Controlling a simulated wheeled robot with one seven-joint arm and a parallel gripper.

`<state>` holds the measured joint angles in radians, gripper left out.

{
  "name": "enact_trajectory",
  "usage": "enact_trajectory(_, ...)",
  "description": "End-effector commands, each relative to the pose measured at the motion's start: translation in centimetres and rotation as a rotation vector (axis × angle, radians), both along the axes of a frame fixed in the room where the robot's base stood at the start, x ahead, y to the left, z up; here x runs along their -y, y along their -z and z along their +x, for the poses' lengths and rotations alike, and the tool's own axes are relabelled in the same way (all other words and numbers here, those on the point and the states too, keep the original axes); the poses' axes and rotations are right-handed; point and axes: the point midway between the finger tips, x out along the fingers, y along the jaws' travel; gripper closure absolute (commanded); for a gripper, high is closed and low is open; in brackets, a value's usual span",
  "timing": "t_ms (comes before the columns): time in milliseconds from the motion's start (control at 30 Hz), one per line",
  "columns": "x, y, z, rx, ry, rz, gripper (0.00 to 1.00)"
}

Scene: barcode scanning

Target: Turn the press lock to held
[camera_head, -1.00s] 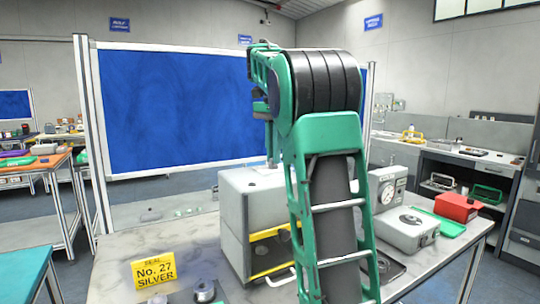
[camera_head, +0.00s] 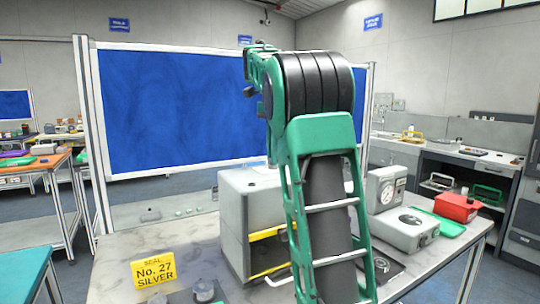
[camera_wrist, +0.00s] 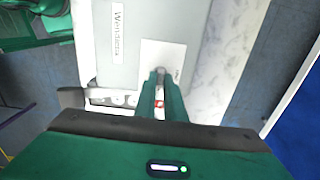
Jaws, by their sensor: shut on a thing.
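The press is a grey box with a yellow-edged front opening (camera_head: 240,215), standing on the table behind my arm. In the wrist view its grey top (camera_wrist: 137,22) carries a name label and a white plate (camera_wrist: 178,60) with small lettering. My gripper (camera_wrist: 160,76) is over this plate, its green fingers close together. It is shut on a small grey piece at the fingertips, which looks like the lock's knob or lever; the fingers hide most of it. A small red mark shows between the fingers. I cannot read the lock's setting. My arm hides the press's right part in the head view.
A yellow sign reading "No. 27 SILVER" (camera_head: 153,270) stands at the table's front left. A red box (camera_head: 457,207) is farther right. A blue board (camera_head: 170,105) rises behind.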

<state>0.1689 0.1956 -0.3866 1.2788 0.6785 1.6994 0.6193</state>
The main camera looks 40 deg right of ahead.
Motion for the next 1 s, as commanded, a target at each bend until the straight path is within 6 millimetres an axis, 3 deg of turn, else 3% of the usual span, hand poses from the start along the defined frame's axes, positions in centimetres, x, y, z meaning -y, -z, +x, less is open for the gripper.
enact_trajectory(133,-0.3,0.0,0.3,0.001,-0.009,0.001,1.00)
enact_trajectory(233,-0.3,0.0,0.3,0.001,-0.009,0.000,0.72)
enact_trajectory(667,-0.1,-0.6,0.2,0.002,-0.004,0.000,0.72)
enact_trajectory(867,-0.1,-2.9,0.2,0.002,-0.004,-0.001,0.72)
enact_trajectory(1000,-0.1,-5.5,0.3,0.002,-0.005,-0.004,0.72)
